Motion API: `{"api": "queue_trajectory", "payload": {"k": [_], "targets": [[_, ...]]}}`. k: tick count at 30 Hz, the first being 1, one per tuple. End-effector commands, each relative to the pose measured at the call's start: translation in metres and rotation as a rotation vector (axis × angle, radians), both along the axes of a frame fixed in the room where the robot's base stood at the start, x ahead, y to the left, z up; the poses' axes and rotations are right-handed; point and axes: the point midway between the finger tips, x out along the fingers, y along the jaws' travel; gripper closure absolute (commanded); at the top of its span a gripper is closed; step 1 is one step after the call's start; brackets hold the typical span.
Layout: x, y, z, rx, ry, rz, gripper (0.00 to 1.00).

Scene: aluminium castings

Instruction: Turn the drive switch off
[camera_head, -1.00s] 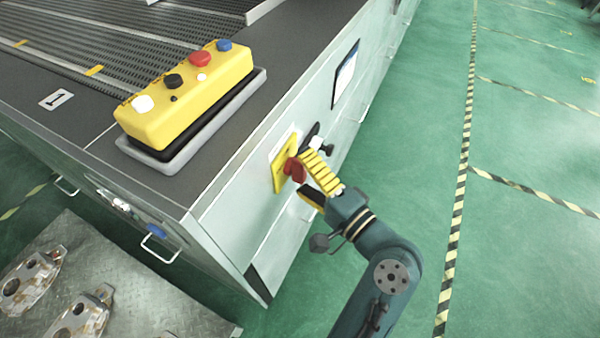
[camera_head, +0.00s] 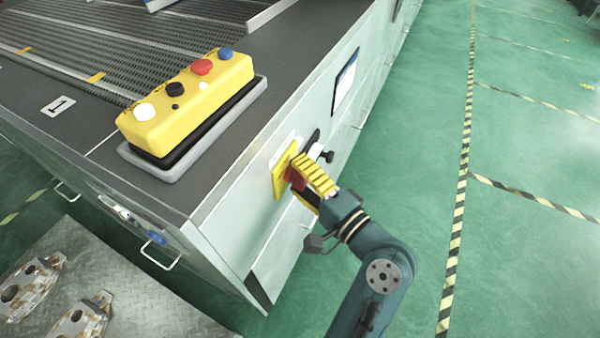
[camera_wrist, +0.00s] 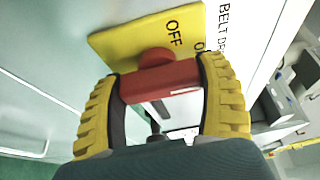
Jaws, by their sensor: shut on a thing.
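The drive switch is a red rotary handle (camera_wrist: 160,84) on a yellow plate (camera_wrist: 124,40) on the side panel of the machine. In the wrist view the plate reads "OFF", with part of another label beside it and "BELT DR..." on the panel. My gripper (camera_wrist: 162,95) has its yellow ribbed fingers on both ends of the red handle and is shut on it. In the head view my gripper (camera_head: 302,180) reaches the yellow plate (camera_head: 285,168) from the right and mostly hides the red handle (camera_head: 296,179).
A yellow button box (camera_head: 185,103) with white, black, red and blue buttons stands on the machine top. A black knob (camera_head: 327,156) and a screen (camera_head: 346,82) are on the same side panel. The green floor (camera_head: 415,120) to the right is clear.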

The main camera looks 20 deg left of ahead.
Motion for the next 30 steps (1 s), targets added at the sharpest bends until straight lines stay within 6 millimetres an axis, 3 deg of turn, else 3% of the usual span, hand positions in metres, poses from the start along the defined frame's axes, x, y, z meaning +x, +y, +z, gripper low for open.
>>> {"api": "queue_trajectory", "payload": {"k": [12, 30], "targets": [[0.0, 0.0, 0.015, 0.006, 0.236, -0.001, 0.61], [0.0, 0.0, 0.009, 0.02, 0.799, 0.0, 0.61]]}}
